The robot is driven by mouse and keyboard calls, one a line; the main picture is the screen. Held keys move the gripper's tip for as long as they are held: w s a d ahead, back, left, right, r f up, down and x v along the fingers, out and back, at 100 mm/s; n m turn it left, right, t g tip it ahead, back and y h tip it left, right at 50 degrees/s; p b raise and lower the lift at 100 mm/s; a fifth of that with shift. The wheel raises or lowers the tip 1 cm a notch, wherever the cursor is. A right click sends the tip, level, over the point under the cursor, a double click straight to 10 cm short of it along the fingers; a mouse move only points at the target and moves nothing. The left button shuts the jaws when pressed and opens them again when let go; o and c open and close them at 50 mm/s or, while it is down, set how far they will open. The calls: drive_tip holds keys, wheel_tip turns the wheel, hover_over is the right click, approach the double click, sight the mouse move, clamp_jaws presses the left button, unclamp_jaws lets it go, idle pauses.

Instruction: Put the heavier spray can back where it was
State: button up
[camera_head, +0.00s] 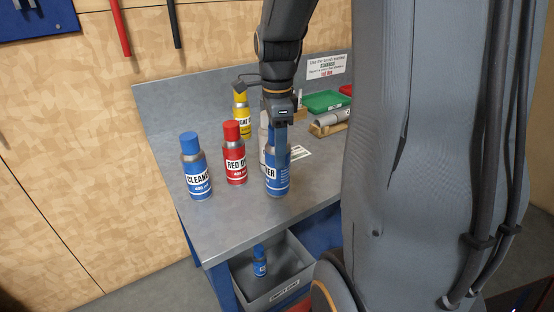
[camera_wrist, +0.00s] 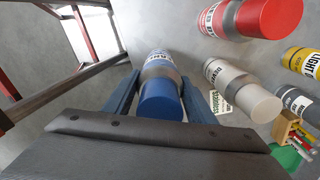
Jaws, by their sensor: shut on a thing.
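My gripper (camera_head: 280,140) points down and is shut on a blue spray can (camera_head: 277,179) with a white label ending in "ER". The can is upright at the bench's front part; I cannot tell whether its base touches the top. In the wrist view this blue can (camera_wrist: 160,85) sits between both fingers. Another blue can (camera_head: 197,170), marked "CLEANE", stands to the left on the bench. A third, smaller-looking blue can (camera_head: 259,262) is in the grey bin (camera_head: 284,297) below. Which can is heavier does not show.
On the grey bench (camera_head: 225,222) a red can (camera_head: 235,163) stands left of the held can, a yellow can (camera_head: 243,118) behind. A white can (camera_wrist: 240,88) and a grey can (camera_wrist: 298,103) are close by. A green tray (camera_head: 322,101) lies further back. The front left corner is clear.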

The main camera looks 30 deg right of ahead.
drive_tip(key=shift+f+p, duration=0.35)
drive_tip(key=shift+f, duration=1.45)
drive_tip(key=o, duration=1.8)
wheel_tip(320, 180, up, 12)
drive_tip(key=b, duration=0.3)
drive_tip(key=s+a+f+n, duration=0.2)
drive_tip(key=a+f+n, duration=0.2)
drive_tip(key=n, duration=0.3)
drive_tip(key=s+a+f+n+t, duration=0.1)
drive_tip(key=s+a+f+n, duration=0.2)
drive_tip(key=f+n, duration=0.4)
drive_tip(key=s+a+f+n, duration=0.2)
drive_tip(key=a+f+n, duration=0.4)
drive_tip(key=n, duration=0.2)
drive_tip(key=shift+s, duration=0.35)
